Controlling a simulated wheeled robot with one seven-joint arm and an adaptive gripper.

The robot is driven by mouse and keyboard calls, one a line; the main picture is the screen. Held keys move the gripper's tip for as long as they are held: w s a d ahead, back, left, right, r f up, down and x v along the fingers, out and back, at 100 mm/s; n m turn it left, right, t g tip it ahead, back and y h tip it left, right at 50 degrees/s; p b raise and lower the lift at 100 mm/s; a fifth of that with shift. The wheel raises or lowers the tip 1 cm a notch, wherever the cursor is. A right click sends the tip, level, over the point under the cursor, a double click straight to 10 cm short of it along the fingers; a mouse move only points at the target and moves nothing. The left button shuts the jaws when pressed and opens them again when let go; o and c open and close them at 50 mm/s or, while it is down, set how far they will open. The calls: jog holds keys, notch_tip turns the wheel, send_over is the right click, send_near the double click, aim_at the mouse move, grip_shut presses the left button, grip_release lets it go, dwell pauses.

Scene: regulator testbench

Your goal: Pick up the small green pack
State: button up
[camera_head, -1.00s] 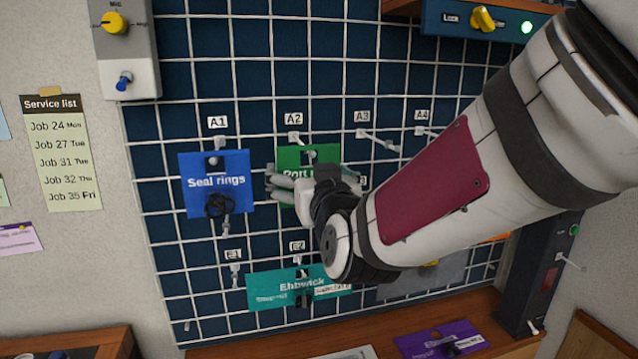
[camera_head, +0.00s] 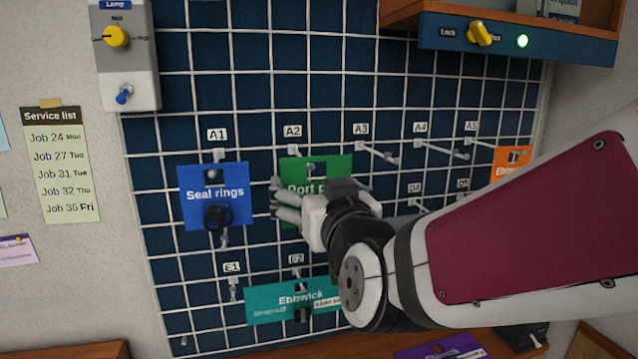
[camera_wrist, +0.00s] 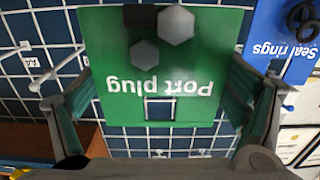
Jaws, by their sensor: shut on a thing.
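The small green pack (camera_head: 330,167), labelled "Port plug", hangs at peg A2 on the dark blue grid board. In the wrist view the green pack (camera_wrist: 160,90) appears upside down, with a square cut-out and grey hexagonal plugs on its face. My gripper (camera_head: 285,204) is in front of the pack and hides its lower right part. In the wrist view the fingers of my gripper (camera_wrist: 160,108) stand at the left and right edges of the pack, shut on it. Whether the pack is still on its peg is hard to tell.
A blue "Seal rings" pack (camera_head: 214,194) hangs close to the left. A teal "Ebbwick" pack (camera_head: 293,298) hangs below. An orange pack (camera_head: 511,163) hangs at the right near A5. Bare pegs such as A3 (camera_head: 378,153) stick out to the right. A shelf (camera_head: 400,17) juts out above.

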jog(key=b+v, duration=0.1)
jog(key=v, duration=0.2)
jog(key=shift+s+d+r, duration=0.1)
jog(key=shift+s+d, duration=0.1)
jog(key=shift+d, duration=0.05)
jog(key=b+v, duration=0.2)
jog(key=b, duration=0.4)
jog(key=shift+s, duration=0.2)
send_near(319, 189)
jog(key=shift+b+v, duration=0.4)
jog(key=shift+v, duration=0.6)
jog(key=shift+a, duration=0.15)
